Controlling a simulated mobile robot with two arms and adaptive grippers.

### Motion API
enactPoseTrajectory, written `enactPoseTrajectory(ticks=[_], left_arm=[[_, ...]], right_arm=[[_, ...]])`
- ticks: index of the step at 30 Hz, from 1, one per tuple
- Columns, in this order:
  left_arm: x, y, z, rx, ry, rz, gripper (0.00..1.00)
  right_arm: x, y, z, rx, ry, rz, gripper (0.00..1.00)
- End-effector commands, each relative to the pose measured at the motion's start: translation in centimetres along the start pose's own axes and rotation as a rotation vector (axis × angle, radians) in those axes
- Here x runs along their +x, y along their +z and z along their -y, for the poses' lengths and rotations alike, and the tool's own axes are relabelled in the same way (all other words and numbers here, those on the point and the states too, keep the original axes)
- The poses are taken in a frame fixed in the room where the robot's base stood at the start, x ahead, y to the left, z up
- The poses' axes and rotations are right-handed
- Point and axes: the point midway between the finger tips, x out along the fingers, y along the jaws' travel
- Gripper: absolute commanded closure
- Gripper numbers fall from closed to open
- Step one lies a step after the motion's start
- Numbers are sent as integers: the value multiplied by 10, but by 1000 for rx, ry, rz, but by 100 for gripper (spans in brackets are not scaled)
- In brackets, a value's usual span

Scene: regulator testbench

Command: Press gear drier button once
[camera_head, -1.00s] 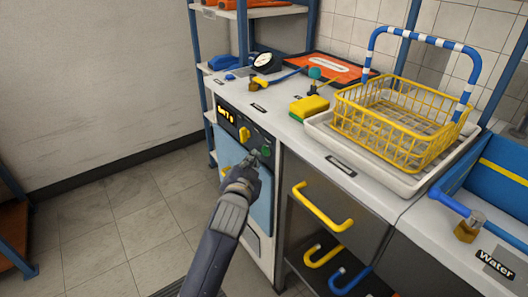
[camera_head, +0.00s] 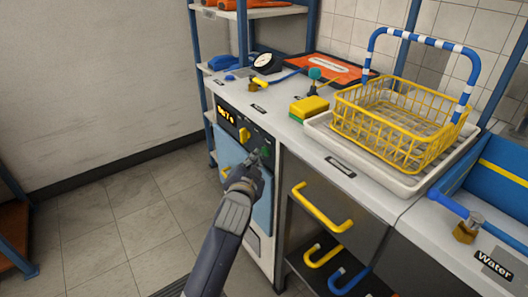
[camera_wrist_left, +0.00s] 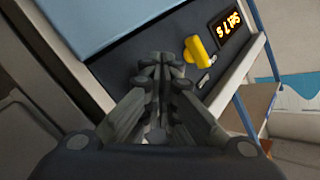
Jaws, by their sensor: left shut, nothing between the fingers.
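The gear drier (camera_head: 232,185) is the front unit under the counter, with a light blue door and a dark control panel (camera_head: 238,124). The panel has a lit orange display (camera_head: 225,114) and a yellow knob (camera_head: 244,135); both also show in the left wrist view, the knob (camera_wrist_left: 199,51) and the display (camera_wrist_left: 229,27). A green button (camera_head: 267,152) sits at the panel's right end, partly behind the fingertips. My left gripper (camera_head: 255,158) is shut and empty, its tips at the button; I cannot tell whether they touch. In the wrist view the fingers hide the button. My right gripper is not in view.
The counter above holds a yellow wire basket (camera_head: 395,135) in a white tray (camera_head: 316,126), a yellow-green sponge (camera_head: 309,106) and a gauge (camera_head: 265,62). A drawer with a yellow handle (camera_head: 322,207) is to the right. The floor at left is clear.

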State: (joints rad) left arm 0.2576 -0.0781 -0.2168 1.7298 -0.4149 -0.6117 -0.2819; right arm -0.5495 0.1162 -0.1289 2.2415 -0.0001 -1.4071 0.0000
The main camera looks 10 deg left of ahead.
Motion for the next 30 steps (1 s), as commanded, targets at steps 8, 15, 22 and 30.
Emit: enactPoseTrajectory(ticks=[8,15,22,30], left_arm=[[0,0,0,0,0,0,100],[2,-1,-1,0,0,0,100],[4,-2,-3,0,0,1,100],[6,-4,-5,1,0,1,100]], right_arm=[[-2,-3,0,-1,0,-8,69],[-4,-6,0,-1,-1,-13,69],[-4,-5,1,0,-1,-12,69],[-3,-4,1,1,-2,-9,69]])
